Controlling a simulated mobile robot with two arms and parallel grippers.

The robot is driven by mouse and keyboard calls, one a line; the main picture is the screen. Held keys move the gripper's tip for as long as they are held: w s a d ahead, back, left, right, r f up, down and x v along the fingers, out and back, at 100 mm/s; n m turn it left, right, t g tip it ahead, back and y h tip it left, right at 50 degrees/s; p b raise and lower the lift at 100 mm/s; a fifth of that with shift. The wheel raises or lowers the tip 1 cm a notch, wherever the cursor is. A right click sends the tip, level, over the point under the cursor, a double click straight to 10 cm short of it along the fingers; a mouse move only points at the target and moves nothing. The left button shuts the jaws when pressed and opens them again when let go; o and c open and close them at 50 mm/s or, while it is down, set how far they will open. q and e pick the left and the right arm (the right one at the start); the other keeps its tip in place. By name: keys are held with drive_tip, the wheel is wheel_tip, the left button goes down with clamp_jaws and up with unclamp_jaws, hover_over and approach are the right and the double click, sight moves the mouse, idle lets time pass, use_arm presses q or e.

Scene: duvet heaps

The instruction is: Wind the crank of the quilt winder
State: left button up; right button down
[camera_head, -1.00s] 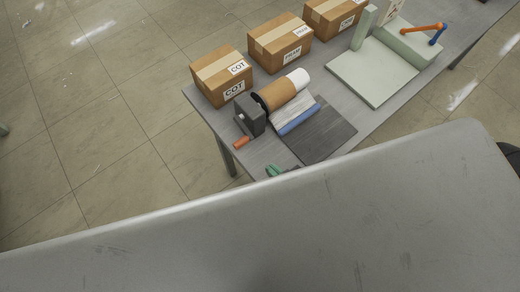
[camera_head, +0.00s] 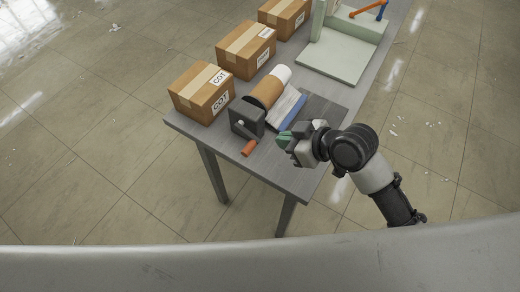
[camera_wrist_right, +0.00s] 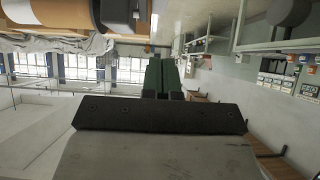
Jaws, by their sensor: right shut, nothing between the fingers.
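The quilt winder stands on the near end of the grey table. It has a dark grey box (camera_head: 247,117), a crank with an orange handle (camera_head: 249,147) low on its near side, and a brown and white roll (camera_head: 268,90). A white cloth (camera_head: 285,103) and a blue strip (camera_head: 291,112) lie beside the roll. My right gripper (camera_head: 283,141), with green fingertips, is shut and empty, right of the orange handle and apart from it. The shut green fingers (camera_wrist_right: 161,76) also show in the right wrist view, with the roll (camera_wrist_right: 22,12) at its upper left. My left gripper is out of view.
Three cardboard boxes (camera_head: 202,92) stand in a row along the table's left side. A pale green board and stand (camera_head: 337,57) with an orange and blue lever (camera_head: 370,10) are at the back. The table's near edge (camera_head: 240,168) is bare, with open floor beyond.

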sight(252, 149)
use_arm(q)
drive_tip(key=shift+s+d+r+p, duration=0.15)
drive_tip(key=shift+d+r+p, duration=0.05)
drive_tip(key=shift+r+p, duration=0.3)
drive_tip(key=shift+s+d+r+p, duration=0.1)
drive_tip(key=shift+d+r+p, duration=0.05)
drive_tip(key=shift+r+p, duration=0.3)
use_arm(e)
drive_tip(key=shift+s+d+f+x, duration=0.15)
drive_tip(key=shift+d+f+x, duration=0.2)
drive_tip(key=shift+x, duration=1.75)
drive_tip(key=shift+s+d+f+x, duration=0.15)
drive_tip(key=shift+f+x, duration=0.3)
drive_tip(key=shift+x, duration=1.6)
drive_tip(key=shift+s+d+f+x, duration=0.1)
drive_tip(key=shift+d+f+x, duration=0.2)
drive_tip(key=shift+x, duration=1.8)
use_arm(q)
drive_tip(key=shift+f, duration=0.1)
use_arm(e)
drive_tip(key=shift+f, duration=0.15)
